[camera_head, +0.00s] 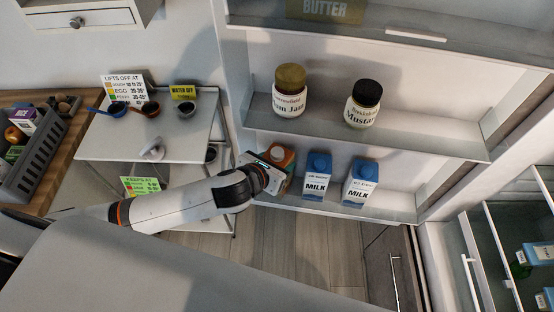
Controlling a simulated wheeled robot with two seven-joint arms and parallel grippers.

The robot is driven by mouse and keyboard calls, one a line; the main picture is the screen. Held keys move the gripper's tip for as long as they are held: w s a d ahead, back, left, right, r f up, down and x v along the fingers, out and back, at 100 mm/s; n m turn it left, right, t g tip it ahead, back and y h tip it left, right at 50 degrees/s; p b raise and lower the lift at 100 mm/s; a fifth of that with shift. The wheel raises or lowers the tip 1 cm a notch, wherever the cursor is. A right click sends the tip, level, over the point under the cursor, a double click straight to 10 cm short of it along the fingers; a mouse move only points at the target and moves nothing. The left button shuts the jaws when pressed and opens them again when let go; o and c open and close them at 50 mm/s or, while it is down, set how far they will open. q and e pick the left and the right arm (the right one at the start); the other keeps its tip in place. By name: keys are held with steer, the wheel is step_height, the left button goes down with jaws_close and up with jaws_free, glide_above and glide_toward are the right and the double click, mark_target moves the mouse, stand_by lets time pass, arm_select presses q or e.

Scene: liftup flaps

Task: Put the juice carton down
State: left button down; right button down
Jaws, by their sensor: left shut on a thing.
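The juice carton (284,157), orange with a dark top, is at the left end of the lower door shelf (400,206). My left gripper (268,172) is shut on it from the left and hides much of it. I cannot tell whether its base touches the shelf. Two blue and white milk cartons stand upright to its right on the same shelf: one close by (317,180) and one farther right (360,184). My right gripper is not in view.
The shelf above holds a jam jar (290,98) and a mustard jar (363,106). At the left are a white trolley (110,143) with cups and signs, and a grey crate (45,150) on a wooden counter. Open fridge shelves (500,250) stand at the right.

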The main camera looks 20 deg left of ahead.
arm_select(q)
steer(key=shift+c, duration=2.4)
jaws_free()
steer(key=shift+r, duration=0.15)
steer(key=v, duration=1.2)
